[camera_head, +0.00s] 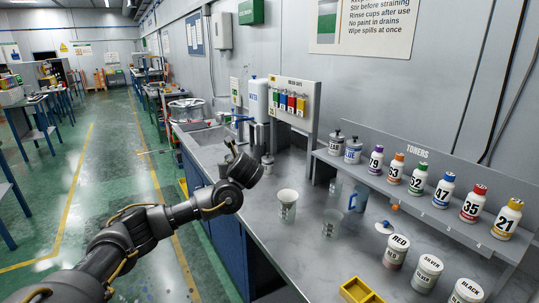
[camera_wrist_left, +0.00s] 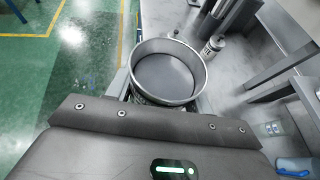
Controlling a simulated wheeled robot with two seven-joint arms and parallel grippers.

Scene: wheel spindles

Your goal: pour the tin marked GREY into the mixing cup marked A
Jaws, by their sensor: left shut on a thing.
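My left gripper (camera_head: 232,147) is raised over the near left part of the bench, left of the cups. In the left wrist view an open round tin (camera_wrist_left: 168,76) with grey contents is held just beyond the gripper's edge; its label is hidden. In the head view my wrist hides most of this tin. A clear cup (camera_head: 332,223) stands further right. The marks on both cups are too small to read. My right gripper is not in view.
Tins marked RED (camera_head: 396,252), SILVER (camera_head: 428,272) and BLACK (camera_head: 467,291) stand at the front right, near a yellow tray (camera_head: 360,291). A blue-handled jug (camera_head: 358,198) stands behind the cups. Toner bottles (camera_head: 443,190) line the shelf.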

